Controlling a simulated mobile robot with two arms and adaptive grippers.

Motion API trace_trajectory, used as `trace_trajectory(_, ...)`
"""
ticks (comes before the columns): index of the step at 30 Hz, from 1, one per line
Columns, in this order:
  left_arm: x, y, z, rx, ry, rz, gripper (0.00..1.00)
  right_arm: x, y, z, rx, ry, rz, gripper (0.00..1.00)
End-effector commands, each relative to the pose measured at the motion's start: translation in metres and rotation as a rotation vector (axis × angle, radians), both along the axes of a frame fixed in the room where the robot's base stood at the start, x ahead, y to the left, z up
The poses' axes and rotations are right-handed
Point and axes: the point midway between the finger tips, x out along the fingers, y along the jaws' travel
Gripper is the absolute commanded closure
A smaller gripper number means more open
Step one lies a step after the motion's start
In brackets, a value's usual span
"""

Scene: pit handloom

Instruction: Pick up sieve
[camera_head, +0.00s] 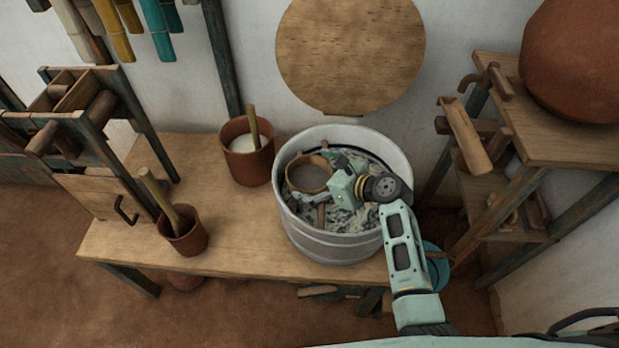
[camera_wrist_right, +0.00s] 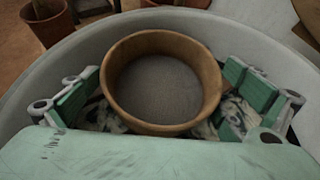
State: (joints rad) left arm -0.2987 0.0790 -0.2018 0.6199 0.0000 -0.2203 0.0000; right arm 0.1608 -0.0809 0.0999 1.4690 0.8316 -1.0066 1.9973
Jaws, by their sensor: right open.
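The sieve (camera_head: 294,183) is a round wooden ring with a grey mesh bottom. It lies inside a large grey metal tub (camera_head: 335,246), on a dark and pale crumpled mass. In the right wrist view the sieve (camera_wrist_right: 160,118) sits between the two green fingers of my right gripper (camera_wrist_right: 160,97). The fingers are spread wide, one on each side of the ring, with small gaps to it. In the head view my right gripper (camera_head: 325,182) reaches into the tub from the right and hides part of the sieve's right side. My left gripper is not in view.
The tub's high rim surrounds the gripper. The tub stands on a wooden bench (camera_head: 238,215). A brown pot with white contents (camera_head: 247,168) and a smaller pot with a stick (camera_head: 187,240) stand to the left. A wooden shelf (camera_head: 568,140) holds a big clay vessel (camera_head: 575,60) at right.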

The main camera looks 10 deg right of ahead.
Motion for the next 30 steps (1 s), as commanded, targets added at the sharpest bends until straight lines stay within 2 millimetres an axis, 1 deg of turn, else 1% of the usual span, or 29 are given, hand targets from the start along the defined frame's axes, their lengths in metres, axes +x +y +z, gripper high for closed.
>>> trace_trajectory(1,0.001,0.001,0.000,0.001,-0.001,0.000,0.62,0.000,0.000,0.000,0.000,0.000,0.000,0.03)
trace_trajectory(9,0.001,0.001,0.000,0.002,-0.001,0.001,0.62,0.000,0.000,0.000,-0.001,0.001,0.000,0.26)
trace_trajectory(11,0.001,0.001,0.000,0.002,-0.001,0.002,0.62,-0.001,0.000,0.000,0.000,0.001,0.000,0.31)
trace_trajectory(12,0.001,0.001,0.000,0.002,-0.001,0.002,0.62,0.000,0.000,0.000,0.000,0.000,0.000,0.33)
trace_trajectory(19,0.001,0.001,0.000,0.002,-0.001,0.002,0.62,0.000,0.000,0.001,-0.001,0.001,0.000,0.33)
trace_trajectory(23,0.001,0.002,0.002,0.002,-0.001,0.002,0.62,0.000,0.000,0.008,0.000,0.000,0.000,0.33)
trace_trajectory(26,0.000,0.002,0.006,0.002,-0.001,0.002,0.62,0.000,0.000,0.020,0.000,-0.003,0.000,0.33)
trace_trajectory(29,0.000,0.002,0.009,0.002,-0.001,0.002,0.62,0.001,0.000,0.038,0.000,-0.005,0.000,0.33)
trace_trajectory(30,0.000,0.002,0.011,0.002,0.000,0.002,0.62,0.001,0.000,0.047,0.000,-0.006,0.000,0.33)
